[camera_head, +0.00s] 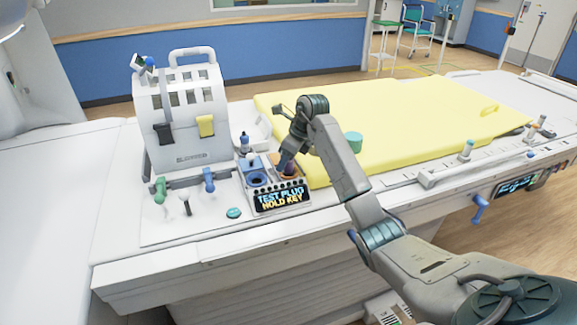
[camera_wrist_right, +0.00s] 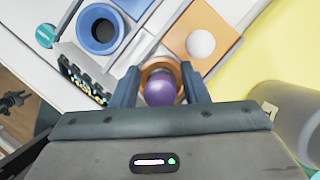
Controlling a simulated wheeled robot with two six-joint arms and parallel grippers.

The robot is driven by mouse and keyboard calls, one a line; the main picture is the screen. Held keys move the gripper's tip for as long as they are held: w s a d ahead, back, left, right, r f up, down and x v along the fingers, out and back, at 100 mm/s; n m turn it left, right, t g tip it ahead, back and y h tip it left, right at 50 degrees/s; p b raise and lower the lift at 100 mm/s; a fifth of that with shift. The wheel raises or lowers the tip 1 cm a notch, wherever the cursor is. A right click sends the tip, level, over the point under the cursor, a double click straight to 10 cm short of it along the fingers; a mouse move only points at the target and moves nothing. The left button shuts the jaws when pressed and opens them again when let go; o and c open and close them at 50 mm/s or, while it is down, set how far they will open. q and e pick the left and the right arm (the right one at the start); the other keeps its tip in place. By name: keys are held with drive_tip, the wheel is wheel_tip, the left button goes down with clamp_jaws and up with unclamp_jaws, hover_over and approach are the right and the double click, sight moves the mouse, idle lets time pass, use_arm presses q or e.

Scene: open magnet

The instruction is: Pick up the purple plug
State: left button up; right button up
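The purple plug (camera_head: 290,168) stands in an orange socket block on the bench console, partly hidden by my right gripper in the head view. In the right wrist view the plug's round purple top (camera_wrist_right: 160,88) sits in an orange ring. My right gripper (camera_wrist_right: 160,84) is open, with one finger on each side of the plug and narrow gaps showing. In the head view my right gripper (camera_head: 287,162) points down at the socket. A small dark claw-like shape at the left edge of the wrist view may be my left gripper; I cannot tell.
A blue socket block (camera_wrist_right: 101,30) lies beside the orange one. A white ball-topped part (camera_wrist_right: 201,43) is close to the right finger.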

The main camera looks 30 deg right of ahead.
drive_tip(key=c, duration=0.7)
use_arm(q)
drive_tip(key=shift+w, duration=0.35)
use_arm(e)
drive_tip(key=shift+c, duration=0.2)
drive_tip(key=shift+r, duration=0.1)
